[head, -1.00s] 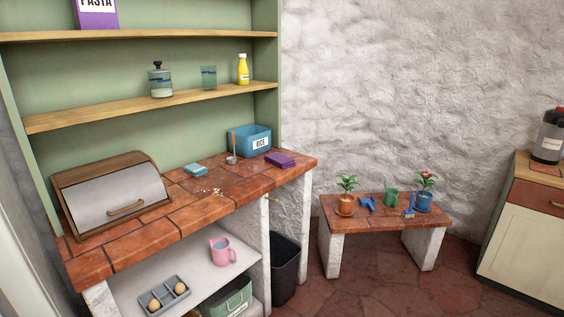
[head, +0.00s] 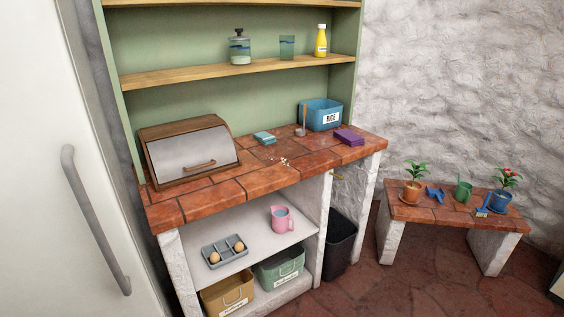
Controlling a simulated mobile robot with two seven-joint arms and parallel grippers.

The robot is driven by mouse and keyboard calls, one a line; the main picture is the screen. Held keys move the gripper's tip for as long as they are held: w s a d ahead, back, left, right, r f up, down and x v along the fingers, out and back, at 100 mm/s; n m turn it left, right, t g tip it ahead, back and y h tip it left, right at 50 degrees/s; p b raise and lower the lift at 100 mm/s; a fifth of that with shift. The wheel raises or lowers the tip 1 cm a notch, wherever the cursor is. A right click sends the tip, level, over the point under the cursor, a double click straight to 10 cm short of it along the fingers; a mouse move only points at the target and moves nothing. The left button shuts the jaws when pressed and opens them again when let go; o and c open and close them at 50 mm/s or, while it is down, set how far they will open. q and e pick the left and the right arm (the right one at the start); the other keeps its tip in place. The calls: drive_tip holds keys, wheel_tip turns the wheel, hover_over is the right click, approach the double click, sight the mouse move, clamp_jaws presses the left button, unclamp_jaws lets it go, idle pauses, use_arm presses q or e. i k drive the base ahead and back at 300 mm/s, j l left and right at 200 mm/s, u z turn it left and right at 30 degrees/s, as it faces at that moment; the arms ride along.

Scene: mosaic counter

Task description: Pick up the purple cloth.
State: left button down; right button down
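The purple cloth (head: 349,137) lies folded on the right end of the red-tiled counter (head: 258,183), just right of and in front of the blue rice bin (head: 321,115). A folded teal cloth (head: 264,138) lies further left on the counter. Neither of my grippers shows in the head view.
A bread box (head: 190,150) stands at the counter's left, with crumbs (head: 284,161) and a ladle near the middle. Below are a pink mug (head: 281,218), an egg tray and baskets. A black bin (head: 340,246) and a low plant bench (head: 448,215) stand right; a white door is left.

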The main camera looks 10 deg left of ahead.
sight(347, 136)
drive_tip(key=i+l, duration=0.25)
drive_tip(key=i, duration=0.25)
drive_tip(key=i+l, duration=0.3)
drive_tip(key=i, duration=0.15)
drive_tip(key=i+l, duration=0.25)
drive_tip(key=i, duration=0.25)
drive_tip(key=i+l, duration=0.3)
drive_tip(key=i, duration=0.2)
drive_tip(key=i+l, duration=0.25)
drive_tip(key=i, duration=0.25)
drive_tip(key=l+z, duration=0.05)
